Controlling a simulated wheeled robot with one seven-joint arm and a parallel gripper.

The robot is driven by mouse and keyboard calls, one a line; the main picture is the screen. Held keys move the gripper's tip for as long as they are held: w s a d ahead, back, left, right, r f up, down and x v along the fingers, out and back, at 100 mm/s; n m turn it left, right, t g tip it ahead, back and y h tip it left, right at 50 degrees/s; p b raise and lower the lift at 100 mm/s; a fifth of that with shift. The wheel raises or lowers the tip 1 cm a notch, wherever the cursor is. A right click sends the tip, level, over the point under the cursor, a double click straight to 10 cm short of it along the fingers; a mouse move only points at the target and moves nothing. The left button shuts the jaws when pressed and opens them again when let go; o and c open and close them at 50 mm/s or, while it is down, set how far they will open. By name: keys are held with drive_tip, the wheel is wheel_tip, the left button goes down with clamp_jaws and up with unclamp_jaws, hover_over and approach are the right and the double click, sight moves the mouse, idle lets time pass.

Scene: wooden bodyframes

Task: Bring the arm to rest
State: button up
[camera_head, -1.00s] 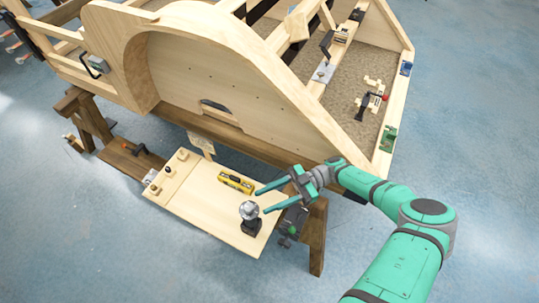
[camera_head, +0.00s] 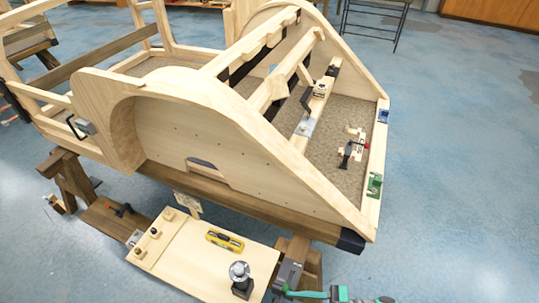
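My arm shows only as a few teal and grey pieces at the bottom edge, right of centre. What looks like a teal finger of my gripper (camera_head: 304,294) points left, close to the right side of the low wooden board (camera_head: 195,250). The rest of my gripper and most of the arm are cut off by the frame. I see nothing held, but I cannot tell how far the fingers are apart.
A large wooden bodyframe (camera_head: 190,120) on trestles (camera_head: 72,180) fills the middle. The low board carries a yellow level (camera_head: 225,241), a silver-topped black tool (camera_head: 240,279) and small knobs. Clamps sit on the frame. Blue floor at right (camera_head: 460,180) is clear.

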drive_tip(key=s+a+m+t+h, duration=0.2)
drive_tip(key=s+m+t+h, duration=0.5)
drive_tip(key=s+m+t, duration=0.5)
drive_tip(key=a+r+m+t+h, duration=0.1)
drive_tip(key=a+r+m+h, duration=0.4)
drive_tip(key=r+h, duration=0.5)
drive_tip(key=shift+s+a+t, duration=0.25)
drive_tip(key=shift+a+t, duration=0.05)
drive_tip(key=shift+a, duration=0.25)
